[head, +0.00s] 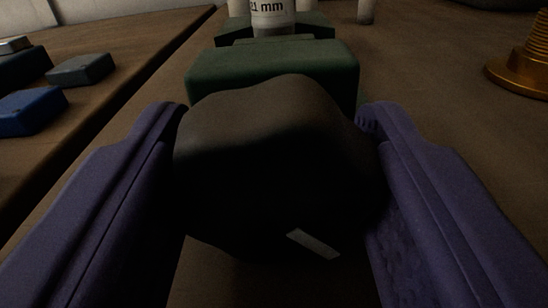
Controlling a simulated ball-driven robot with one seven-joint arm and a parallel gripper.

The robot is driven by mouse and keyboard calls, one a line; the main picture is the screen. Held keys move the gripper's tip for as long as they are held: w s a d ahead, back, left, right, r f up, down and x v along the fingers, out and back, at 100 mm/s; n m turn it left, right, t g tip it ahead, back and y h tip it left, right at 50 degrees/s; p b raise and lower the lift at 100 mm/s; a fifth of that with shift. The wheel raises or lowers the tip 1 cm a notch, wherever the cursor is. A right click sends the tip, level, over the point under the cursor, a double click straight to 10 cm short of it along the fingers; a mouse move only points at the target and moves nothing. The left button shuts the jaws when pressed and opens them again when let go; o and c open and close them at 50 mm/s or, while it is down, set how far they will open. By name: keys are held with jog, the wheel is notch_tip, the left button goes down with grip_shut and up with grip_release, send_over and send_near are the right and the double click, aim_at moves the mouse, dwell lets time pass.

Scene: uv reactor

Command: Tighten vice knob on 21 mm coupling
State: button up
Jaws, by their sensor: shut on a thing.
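The black vice knob (275,160) fills the middle of the head view, with a short pale mark on its lower face. My gripper (272,125) has one purple finger on each side of the knob and is shut on it. Right behind the knob is the green vice (275,65). The knob hides the lower front of the vice.
A brass threaded flange (525,65) stands at the right on the brown table (425,75). Blue (32,112) and dark grey (82,69) blocks lie on a wooden surface at the left. Pale cylinders (367,10) stand at the back.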

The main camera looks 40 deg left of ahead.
jog(key=shift+m+p, duration=1.3)
jog(key=shift+m, duration=0.7)
jog(key=o, duration=1)
jog(key=shift+s, duration=0.15)
jog(key=shift+f, duration=0.1)
jog(key=shift+f, duration=0.1)
